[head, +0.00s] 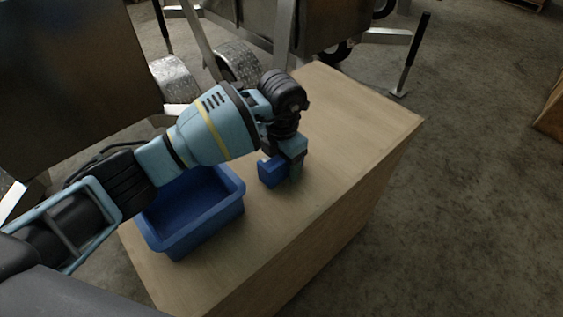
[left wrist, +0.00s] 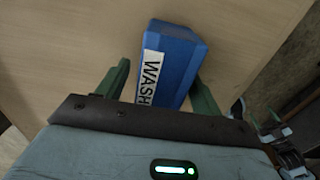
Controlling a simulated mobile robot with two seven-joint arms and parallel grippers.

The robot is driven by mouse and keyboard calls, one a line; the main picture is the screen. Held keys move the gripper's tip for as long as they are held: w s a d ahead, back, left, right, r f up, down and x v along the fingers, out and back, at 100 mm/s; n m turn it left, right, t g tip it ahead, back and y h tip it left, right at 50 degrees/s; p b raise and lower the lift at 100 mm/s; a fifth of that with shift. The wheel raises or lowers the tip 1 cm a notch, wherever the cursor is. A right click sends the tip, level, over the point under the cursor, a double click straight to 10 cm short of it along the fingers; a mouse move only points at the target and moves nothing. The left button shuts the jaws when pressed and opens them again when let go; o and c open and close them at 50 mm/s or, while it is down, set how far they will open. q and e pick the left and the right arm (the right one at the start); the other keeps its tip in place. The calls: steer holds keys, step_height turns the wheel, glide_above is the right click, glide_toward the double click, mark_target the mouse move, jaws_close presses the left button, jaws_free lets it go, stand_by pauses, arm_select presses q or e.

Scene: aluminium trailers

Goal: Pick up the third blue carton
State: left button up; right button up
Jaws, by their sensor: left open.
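A blue carton (head: 271,172) stands on the wooden table (head: 345,115), under my left gripper (head: 288,172). In the left wrist view the carton (left wrist: 182,58) shows a white label reading "WASH" and lies between the two green fingers of my left gripper (left wrist: 160,92). The fingers are open, one on each side of the carton. I cannot tell whether either finger touches it. Only one blue carton shows.
A blue open bin (head: 205,222) stands on the table left of the carton, partly hidden by my left arm; the part of its inside that shows looks empty. The table's far end is clear. Metal trailers (head: 262,22) with wheels stand behind the table on a concrete floor.

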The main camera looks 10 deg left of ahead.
arm_select(q)
steer(key=c, duration=1.2)
steer(key=shift+r, duration=0.2)
steer(key=shift+r, duration=0.6)
step_height(320, 180, up, 2)
steer(key=shift+s+r, duration=0.1)
steer(key=s+d, duration=0.1)
steer(key=s, duration=0.4)
steer(key=s+d, duration=0.1)
steer(key=s, duration=0.4)
steer(key=s+d+r, duration=0.1)
steer(key=s, duration=0.4)
steer(key=shift+s+d+r+p, duration=0.1)
steer(key=shift+s+d+p, duration=0.15)
steer(key=shift+p, duration=0.15)
